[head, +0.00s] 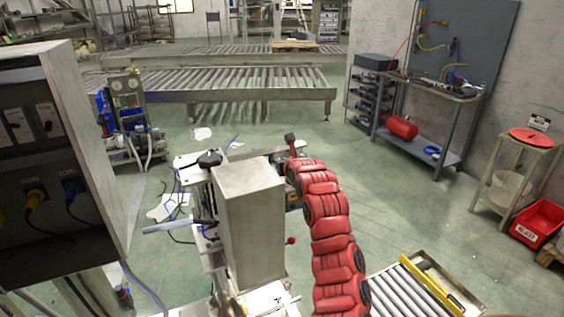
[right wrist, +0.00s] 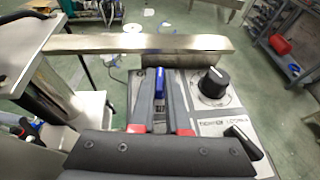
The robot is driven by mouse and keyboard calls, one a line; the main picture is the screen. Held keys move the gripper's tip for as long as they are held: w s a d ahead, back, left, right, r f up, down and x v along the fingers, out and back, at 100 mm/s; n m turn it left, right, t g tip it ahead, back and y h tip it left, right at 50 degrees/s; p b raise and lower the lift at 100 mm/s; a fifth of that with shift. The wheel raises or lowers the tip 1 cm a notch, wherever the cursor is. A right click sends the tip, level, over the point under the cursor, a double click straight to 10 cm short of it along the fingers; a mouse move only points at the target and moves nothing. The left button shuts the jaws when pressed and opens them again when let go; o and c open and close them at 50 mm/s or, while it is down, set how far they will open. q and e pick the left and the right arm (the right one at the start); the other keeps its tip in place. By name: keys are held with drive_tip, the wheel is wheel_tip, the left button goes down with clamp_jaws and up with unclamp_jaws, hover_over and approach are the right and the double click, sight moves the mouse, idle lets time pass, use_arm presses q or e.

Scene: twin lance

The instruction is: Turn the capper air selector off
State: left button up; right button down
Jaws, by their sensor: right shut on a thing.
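My right gripper (right wrist: 168,78) shows in the right wrist view as two dark fingers reaching over a control panel (right wrist: 207,126). It is shut on a blue handle (right wrist: 159,84), which shows between the fingers; I cannot read a label for it. To its right are a round black knob (right wrist: 212,84) with a white mark and a black lever-shaped selector (right wrist: 243,141) beside printed lettering. In the head view my red right arm (head: 326,208) reaches the far right side of a steel box (head: 250,212), which hides much of the gripper. My left gripper is not in view.
A metal bar (right wrist: 140,43) crosses just beyond my fingertips. In the head view a dark socket cabinet (head: 50,160) stands close on the left. A small roller conveyor (head: 405,290) lies at lower right. The floor to the right is mostly clear.

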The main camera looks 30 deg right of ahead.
drive_tip(key=c, duration=0.9)
unclamp_jaws()
drive_tip(key=shift+s+r+b, duration=0.15)
drive_tip(key=shift+s+b, duration=0.2)
drive_tip(key=shift+s, duration=0.25)
drive_tip(key=b+v, duration=0.5)
drive_tip(key=v, duration=1.1)
drive_tip(key=shift+a+r+b, duration=0.2)
drive_tip(key=shift+b, duration=0.2)
